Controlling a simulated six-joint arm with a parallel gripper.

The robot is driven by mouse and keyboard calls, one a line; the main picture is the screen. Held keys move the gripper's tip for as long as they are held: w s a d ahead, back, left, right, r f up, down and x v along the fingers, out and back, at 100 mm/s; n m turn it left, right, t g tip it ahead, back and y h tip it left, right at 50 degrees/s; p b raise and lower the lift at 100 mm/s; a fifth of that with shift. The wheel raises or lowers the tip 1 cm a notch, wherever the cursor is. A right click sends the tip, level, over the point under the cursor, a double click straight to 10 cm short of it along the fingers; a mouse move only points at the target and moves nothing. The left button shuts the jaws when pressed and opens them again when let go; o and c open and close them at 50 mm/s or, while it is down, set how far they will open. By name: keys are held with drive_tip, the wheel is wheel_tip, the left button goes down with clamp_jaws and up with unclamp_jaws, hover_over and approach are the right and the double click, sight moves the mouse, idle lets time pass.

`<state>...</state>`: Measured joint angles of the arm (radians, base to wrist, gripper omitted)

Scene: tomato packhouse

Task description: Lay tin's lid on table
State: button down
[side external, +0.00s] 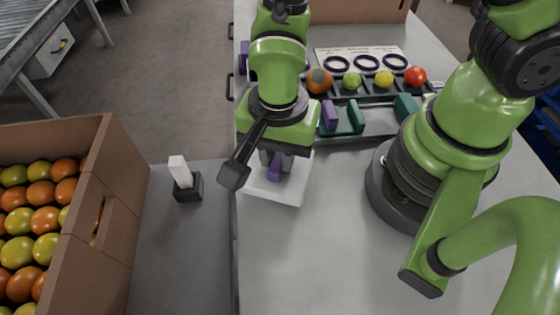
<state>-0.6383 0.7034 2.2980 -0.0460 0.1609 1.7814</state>
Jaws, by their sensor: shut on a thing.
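My gripper (276,164) points down near the table's left edge, its fingers partly hidden by my wrist. It is shut on the purple grip (274,188) of a white square lid (290,194). The lid's far side is hidden behind my gripper. I cannot tell whether the lid touches the table (320,250), hovers over it or sits on the tin. No tin can be made out clearly.
A black tray (367,86) holds several tomatoes beside a card with dark rings (367,62). Grey trays with green and purple tools (345,118) lie nearer. A tomato box (88,225) and a white block in a dark holder (181,174) stand left. The front table is clear.

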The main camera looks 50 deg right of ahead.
sight(279, 157)
drive_tip(key=shift+f, duration=1.6)
drive_tip(key=c, duration=1)
unclamp_jaws()
drive_tip(key=shift+f, duration=0.1)
